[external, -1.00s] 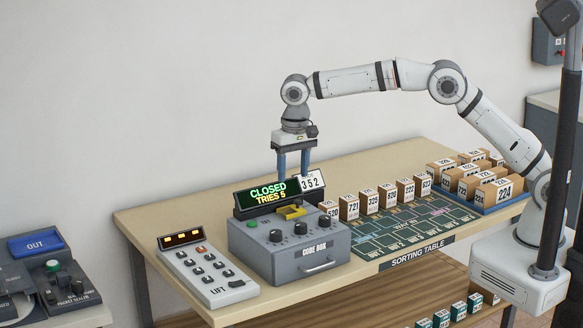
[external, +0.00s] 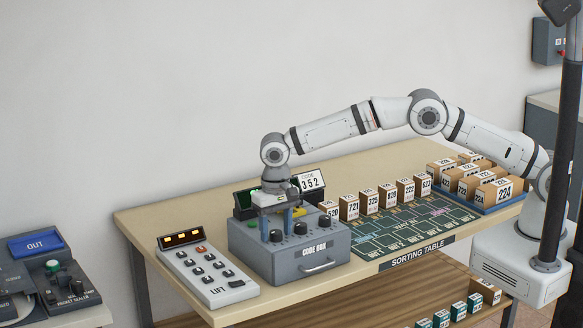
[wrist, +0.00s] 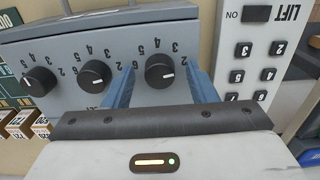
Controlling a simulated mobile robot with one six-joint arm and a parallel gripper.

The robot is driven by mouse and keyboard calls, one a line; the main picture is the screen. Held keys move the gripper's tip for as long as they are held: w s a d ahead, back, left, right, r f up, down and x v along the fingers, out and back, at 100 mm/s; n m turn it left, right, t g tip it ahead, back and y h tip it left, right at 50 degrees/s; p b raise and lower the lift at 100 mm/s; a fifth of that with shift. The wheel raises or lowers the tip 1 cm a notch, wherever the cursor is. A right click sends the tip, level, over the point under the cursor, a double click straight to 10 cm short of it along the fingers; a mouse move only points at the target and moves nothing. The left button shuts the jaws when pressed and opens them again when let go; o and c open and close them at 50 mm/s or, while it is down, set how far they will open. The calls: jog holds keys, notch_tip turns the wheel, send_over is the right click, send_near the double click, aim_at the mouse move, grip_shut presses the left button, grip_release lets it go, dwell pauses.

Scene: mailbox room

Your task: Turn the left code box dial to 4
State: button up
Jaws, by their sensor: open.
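The grey code box (external: 300,262) stands on the table with three black dials on its top. The left dial (external: 276,236) is under my gripper (external: 277,224), which points down. In the wrist view, turned round, this dial (wrist: 160,71) lies between the two blue fingers of my open gripper (wrist: 160,88), with a gap on each side. The middle dial (wrist: 94,76) is just outside one finger. The box's display is mostly hidden behind my gripper.
A card reading 352 (external: 311,181) stands behind the box. The lift keypad (external: 206,271) is close on its left. Numbered parcels (external: 349,208) and the sorting mat (external: 408,230) are on its right.

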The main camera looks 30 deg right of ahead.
jog(key=c, duration=1)
jog(key=shift+n, duration=0.4)
jog(key=n+b, duration=0.1)
jog(key=n, duration=0.1)
jog(key=shift+f+n, duration=0.1)
jog(key=shift+n, duration=0.3)
jog(key=n, duration=0.4)
jog(key=shift+b, duration=0.4)
jog(key=n, duration=0.4)
jog(key=shift+n, duration=2.1)
